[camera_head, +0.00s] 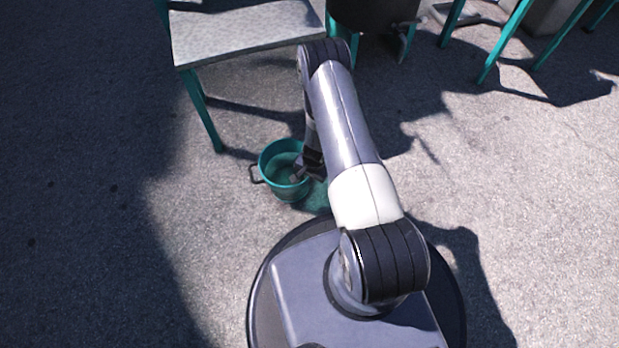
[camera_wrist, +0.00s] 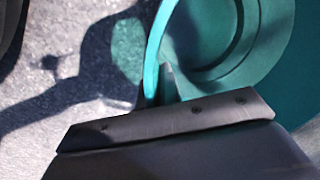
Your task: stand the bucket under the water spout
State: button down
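The bucket (camera_head: 281,172) is teal, open-topped and upright, with a dark handle on its left side. It is just in front of my base, and I cannot tell whether its bottom touches the ground. My gripper (camera_head: 304,172) is at the bucket's right rim. In the wrist view the bucket (camera_wrist: 272,85) fills the upper right, and its rim runs down between the close-set fingertips of my gripper (camera_wrist: 156,88). The gripper looks shut on the rim, with one dark finger inside the bucket. No water spout can be made out in either view.
A grey-topped table (camera_head: 240,30) with teal legs stands behind the bucket to the left. A dark round vessel (camera_head: 372,10) is at the top, cut off by the frame. More teal legs (camera_head: 505,40) stand at the upper right. Asphalt to the left and right is clear.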

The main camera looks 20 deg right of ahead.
jog(key=shift+f, duration=0.2)
jog(key=c, duration=1.6)
grip_release()
jog(key=shift+r+p, duration=0.2)
jog(key=shift+p, duration=0.15)
